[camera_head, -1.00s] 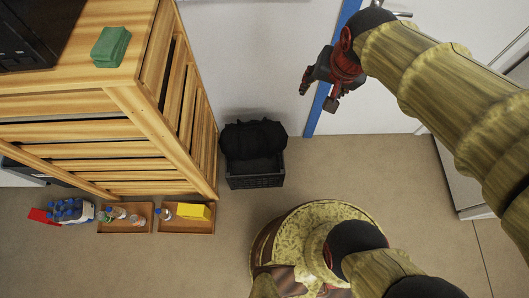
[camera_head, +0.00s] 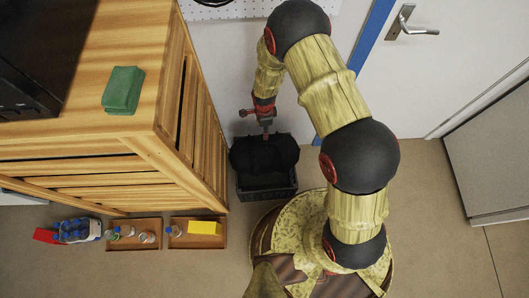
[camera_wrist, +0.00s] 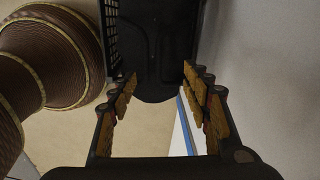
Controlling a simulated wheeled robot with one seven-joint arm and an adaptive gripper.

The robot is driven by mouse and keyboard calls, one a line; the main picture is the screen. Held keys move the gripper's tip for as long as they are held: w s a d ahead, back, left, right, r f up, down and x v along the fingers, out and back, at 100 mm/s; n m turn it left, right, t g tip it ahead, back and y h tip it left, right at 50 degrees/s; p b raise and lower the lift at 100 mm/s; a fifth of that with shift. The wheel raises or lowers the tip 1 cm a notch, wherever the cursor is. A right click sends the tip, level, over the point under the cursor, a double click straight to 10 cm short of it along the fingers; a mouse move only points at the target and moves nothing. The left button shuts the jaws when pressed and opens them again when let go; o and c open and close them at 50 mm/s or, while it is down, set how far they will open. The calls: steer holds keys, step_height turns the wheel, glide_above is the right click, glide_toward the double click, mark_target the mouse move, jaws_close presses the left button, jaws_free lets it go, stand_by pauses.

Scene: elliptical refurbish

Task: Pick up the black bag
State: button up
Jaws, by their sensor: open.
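The black bag (camera_head: 264,155) is a dark, soft, rounded bundle lying on top of a black crate at floor level, beside the wooden shelf. My gripper (camera_head: 266,128) is over the back part of the bag and points down at it. In the wrist view the two fingers (camera_wrist: 160,82) stand wide apart, with a dark mass, likely the bag (camera_wrist: 155,45), showing beyond and between their tips. Nothing is gripped. Whether the fingertips touch the bag cannot be told.
The black crate (camera_head: 266,192) holds the bag; its slotted wall shows in the wrist view (camera_wrist: 110,25). The wooden shelf (camera_head: 195,130) stands close on the left, with a green cloth (camera_head: 122,90) on top.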

glide_above(264, 142)
steer(key=shift+m, duration=0.4)
steer(key=f, duration=0.5)
steer(key=shift+w+b, duration=0.2)
steer(key=shift+b, duration=0.15)
step_height(264, 142, down, 6)
steer(key=b, duration=0.2)
steer(key=shift+b, duration=0.35)
steer(key=shift+c, duration=0.2)
steer(key=c, duration=1.1)
steer(key=shift+w, duration=0.1)
jaws_close()
